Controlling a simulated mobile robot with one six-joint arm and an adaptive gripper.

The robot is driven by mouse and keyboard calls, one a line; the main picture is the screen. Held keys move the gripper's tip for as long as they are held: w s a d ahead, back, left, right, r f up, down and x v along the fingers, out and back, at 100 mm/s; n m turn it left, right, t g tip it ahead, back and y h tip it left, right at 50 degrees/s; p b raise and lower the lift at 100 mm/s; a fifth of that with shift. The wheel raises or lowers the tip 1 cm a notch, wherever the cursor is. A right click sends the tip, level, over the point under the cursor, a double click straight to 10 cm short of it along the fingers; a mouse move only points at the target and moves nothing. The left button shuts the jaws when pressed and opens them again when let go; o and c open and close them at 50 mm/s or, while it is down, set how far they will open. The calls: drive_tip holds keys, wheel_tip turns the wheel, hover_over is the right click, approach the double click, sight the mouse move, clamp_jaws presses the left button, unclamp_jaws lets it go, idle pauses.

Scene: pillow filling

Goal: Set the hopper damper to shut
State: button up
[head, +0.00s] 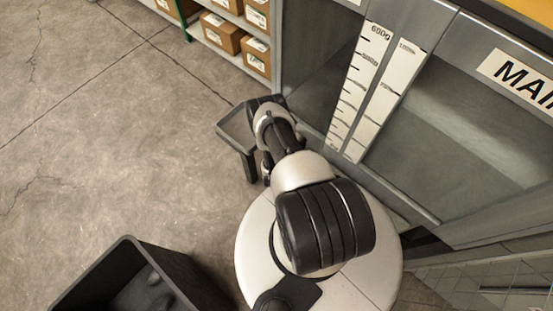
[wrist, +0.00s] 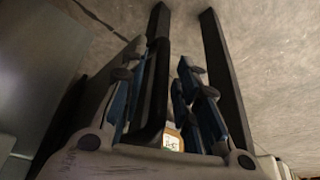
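The hopper (head: 460,130) is the large grey cabinet with clear panels and a white gram scale (head: 360,85) at the upper right of the head view. I cannot make out its damper or the damper's setting. My gripper (wrist: 158,75) shows in the wrist view with its two blue-padded fingers apart. A dark bent bar (wrist: 154,100) shows between the fingers, close to the left one; I cannot tell whether they touch.
A dark open bin (head: 125,265) stands at the bottom left. Shelves with cardboard boxes (head: 222,34) are at the top. The concrete floor at left is clear. A small amber-lit display (wrist: 171,141) shows in the wrist view.

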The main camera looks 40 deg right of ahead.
clamp_jaws()
idle(0.4)
drive_tip(key=d+b, duration=0.1)
drive_tip(key=d, duration=0.3)
drive_tip(key=shift+w+f+b, duration=0.1)
drive_tip(key=shift+w+b, duration=0.05)
drive_tip(key=shift+b, duration=0.15)
drive_tip(key=shift+d, duration=0.2)
drive_tip(key=shift+o, duration=1)
unclamp_jaws()
drive_tip(key=shift+r, duration=0.2)
